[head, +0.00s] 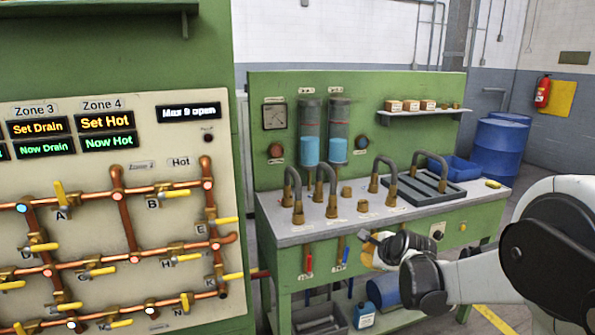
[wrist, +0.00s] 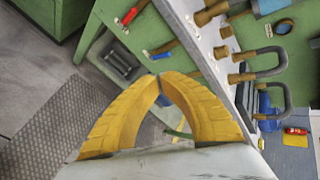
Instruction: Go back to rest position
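My gripper (head: 372,240) is at the right of the head view, in front of the green workbench's (head: 290,236) front edge, with my white and black arm reaching in from the right. In the wrist view its two yellow fingers (wrist: 159,78) meet at the tips, with nothing seen between them. The gripper looks shut and empty. The bench's front panel, with a red-handled valve (wrist: 130,16) and a blue-handled valve (wrist: 150,54), lies beyond the fingers in the wrist view.
A green panel with copper pipes and yellow valves (head: 120,220) stands at the left. Blue drums (head: 497,150) stand behind right. Grey floor (wrist: 40,80) is open in front.

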